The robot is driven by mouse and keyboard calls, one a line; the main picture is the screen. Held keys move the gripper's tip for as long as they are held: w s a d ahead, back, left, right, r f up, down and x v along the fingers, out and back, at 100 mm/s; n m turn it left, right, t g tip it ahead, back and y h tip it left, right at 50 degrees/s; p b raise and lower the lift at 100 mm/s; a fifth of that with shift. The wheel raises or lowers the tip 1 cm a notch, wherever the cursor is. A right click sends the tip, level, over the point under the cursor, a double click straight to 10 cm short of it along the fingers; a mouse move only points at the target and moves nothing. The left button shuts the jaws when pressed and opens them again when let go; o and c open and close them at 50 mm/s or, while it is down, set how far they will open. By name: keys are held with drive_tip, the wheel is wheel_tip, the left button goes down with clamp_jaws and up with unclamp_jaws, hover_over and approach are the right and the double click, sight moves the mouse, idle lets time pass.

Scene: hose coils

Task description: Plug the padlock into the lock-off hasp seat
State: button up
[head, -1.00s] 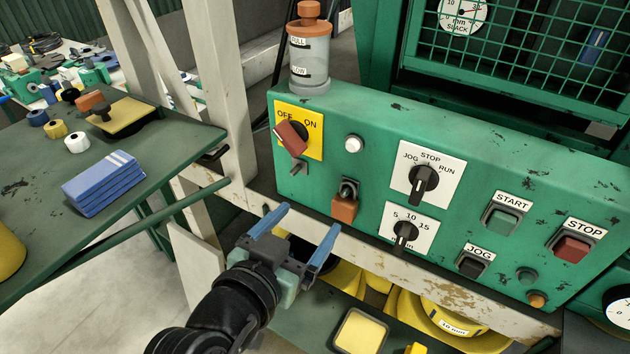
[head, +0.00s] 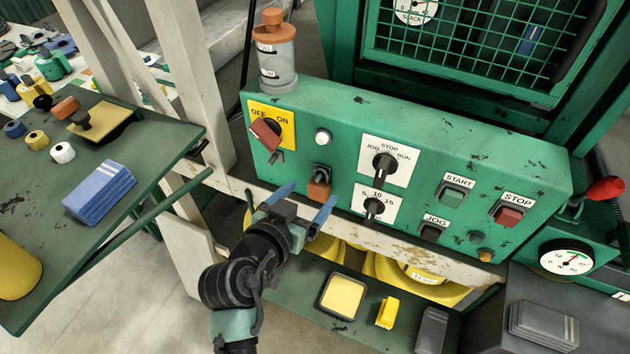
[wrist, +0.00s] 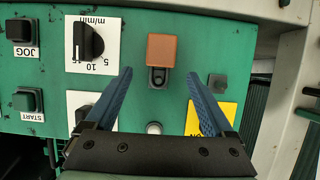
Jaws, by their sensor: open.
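The padlock, an orange-brown block (head: 319,190), hangs on a dark holder (head: 322,169) low on the green panel. It also shows in the wrist view (wrist: 161,48), upper middle, beyond my fingertips. A small grey fitting (head: 276,157), apparently the lock-off hasp seat, is below the red OFF/ON handle (head: 266,132); it shows in the wrist view (wrist: 217,83) beside my right-hand finger. My gripper (head: 311,194) is open with blue fingers and nothing between them. In the wrist view (wrist: 159,76) the fingers point toward the padlock's two sides; whether they straddle it in depth is unclear.
The green control panel (head: 470,165) carries knobs and push buttons right of the padlock. A clear canister (head: 275,60) stands on its left top. A green table (head: 130,150) lies left. A lower shelf (head: 300,290) holds a yellow-filled tray (head: 342,297).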

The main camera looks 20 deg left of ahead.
sight(317, 188)
drive_tip(key=shift+p+x, duration=0.4)
drive_tip(key=shift+x, duration=1.6)
clamp_jaws()
drive_tip(key=shift+s, duration=0.35)
drive_tip(key=shift+s, duration=1.5)
drive_tip(key=s+b, duration=0.1)
drive_tip(key=s, duration=0.5)
drive_tip(key=shift+s+a, duration=0.15)
